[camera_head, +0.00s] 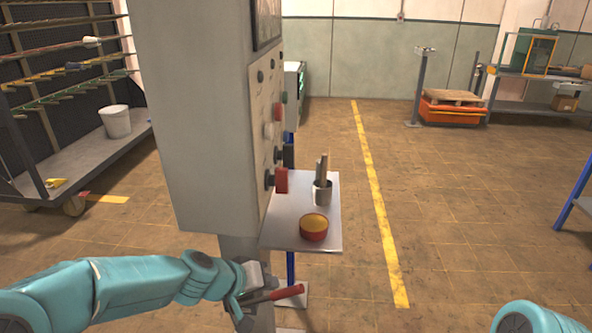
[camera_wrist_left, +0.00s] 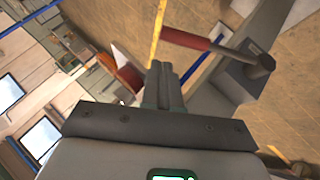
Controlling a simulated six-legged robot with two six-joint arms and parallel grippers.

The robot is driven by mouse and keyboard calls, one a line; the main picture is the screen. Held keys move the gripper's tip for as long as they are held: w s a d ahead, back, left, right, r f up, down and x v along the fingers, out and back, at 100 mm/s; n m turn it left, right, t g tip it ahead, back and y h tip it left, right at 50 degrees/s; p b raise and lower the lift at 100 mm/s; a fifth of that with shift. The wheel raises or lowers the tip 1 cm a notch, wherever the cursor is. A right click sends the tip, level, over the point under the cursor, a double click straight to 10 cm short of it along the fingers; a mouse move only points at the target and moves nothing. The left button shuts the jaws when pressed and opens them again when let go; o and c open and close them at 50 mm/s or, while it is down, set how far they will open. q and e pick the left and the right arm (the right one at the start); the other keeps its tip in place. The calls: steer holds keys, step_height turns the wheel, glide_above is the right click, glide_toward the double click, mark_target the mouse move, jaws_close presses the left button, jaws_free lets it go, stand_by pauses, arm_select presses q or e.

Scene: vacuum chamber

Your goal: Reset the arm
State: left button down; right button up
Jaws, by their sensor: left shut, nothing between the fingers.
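My left arm comes in from the lower left in the head view. My left gripper (camera_head: 237,304) is beside the foot of the grey control cabinet (camera_head: 190,120). In the left wrist view the gripper's fingers (camera_wrist_left: 163,72) are together with nothing between them. A lever with a red handle (camera_head: 278,295) sticks out to the right, close by the gripper. In the left wrist view the red handle (camera_wrist_left: 186,38) is apart from the fingertips, and its grey shaft runs to a round end by a grey block. Only a teal part of my right arm (camera_head: 535,320) shows; its gripper is out of view.
A small metal shelf (camera_head: 285,238) on the cabinet bears a red-and-yellow bowl (camera_head: 313,228) and a grey cup (camera_head: 322,193) with sticks. A rack (camera_head: 60,175) with a white bucket (camera_head: 116,122) stands at left. The floor right of the yellow line (camera_head: 378,200) is largely clear.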

arm_select(q)
steer(key=s+a+f+g+y+p, duration=0.1)
steer(key=s+a+f+g+y, duration=0.1)
steer(key=s+f, duration=0.6)
steer(key=s+a+f+g+y+p, duration=0.15)
steer(key=s+f, duration=0.35)
steer(key=f, duration=0.6)
steer(key=s+f+g, duration=0.1)
steer(key=s+f, duration=0.2)
steer(key=s, duration=0.4)
steer(key=s+f+g+h, duration=0.1)
steer(key=s+f+g, duration=0.1)
steer(key=s, duration=0.5)
steer(key=shift+x, duration=0.8)
steer(key=shift+s, duration=0.1)
